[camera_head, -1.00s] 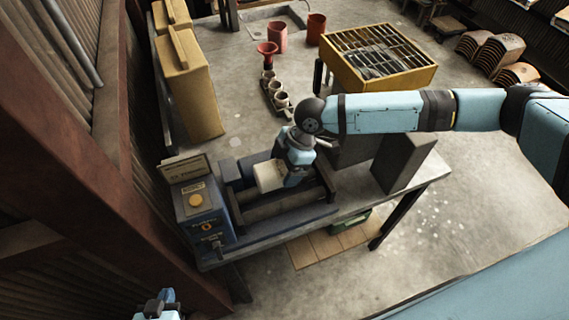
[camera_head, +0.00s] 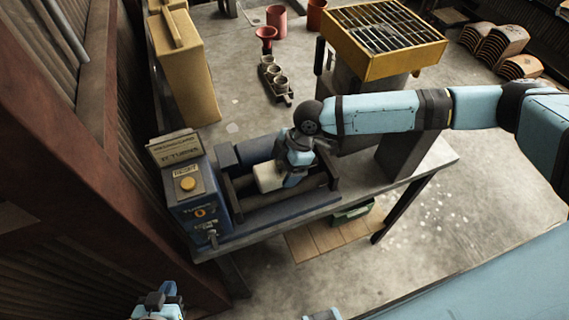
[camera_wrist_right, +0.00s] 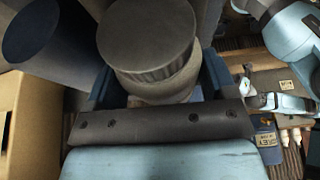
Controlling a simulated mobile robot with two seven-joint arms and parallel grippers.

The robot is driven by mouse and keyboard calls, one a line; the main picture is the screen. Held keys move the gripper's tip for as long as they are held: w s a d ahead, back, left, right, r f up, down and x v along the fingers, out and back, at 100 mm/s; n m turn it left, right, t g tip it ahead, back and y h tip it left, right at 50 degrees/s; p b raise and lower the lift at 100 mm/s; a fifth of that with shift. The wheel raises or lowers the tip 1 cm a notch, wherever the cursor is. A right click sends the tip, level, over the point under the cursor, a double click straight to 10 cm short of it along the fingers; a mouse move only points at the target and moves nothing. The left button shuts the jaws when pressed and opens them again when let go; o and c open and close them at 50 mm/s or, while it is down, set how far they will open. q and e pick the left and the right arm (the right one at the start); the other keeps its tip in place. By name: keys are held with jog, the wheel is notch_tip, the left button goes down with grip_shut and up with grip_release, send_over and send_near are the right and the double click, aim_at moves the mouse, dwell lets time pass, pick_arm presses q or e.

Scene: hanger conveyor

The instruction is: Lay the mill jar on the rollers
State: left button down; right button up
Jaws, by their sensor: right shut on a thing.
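The pale mill jar (camera_head: 268,176) lies on its side, low over the rollers (camera_head: 285,207) of the blue mill. I cannot tell whether it touches them. My right gripper (camera_head: 286,181) is shut on the jar from above and hides part of it. In the right wrist view the jar (camera_wrist_right: 150,50) is a grey cylinder with a ribbed band, close in front of the palm. My left gripper (camera_head: 158,303) is at the bottom left of the head view, away from the mill. Its fingertips are too unclear to tell open or shut.
A control box (camera_head: 190,195) with a yellow button stands at the mill's left end. The steel bench (camera_head: 425,172) carries the mill. Behind are a yellow case (camera_head: 185,80), a cup rack (camera_head: 275,82) and a yellow grated bin (camera_head: 385,45).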

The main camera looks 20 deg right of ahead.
jog(key=shift+r, duration=0.1)
jog(key=o, duration=1.2)
jog(key=shift+o, duration=0.7)
jog(key=shift+w+d+r, duration=0.1)
jog(key=shift+d+r, duration=0.1)
jog(key=shift+r, duration=0.15)
jog(key=b+v, duration=0.1)
jog(key=v, duration=1.2)
jog(key=shift+a, duration=0.2)
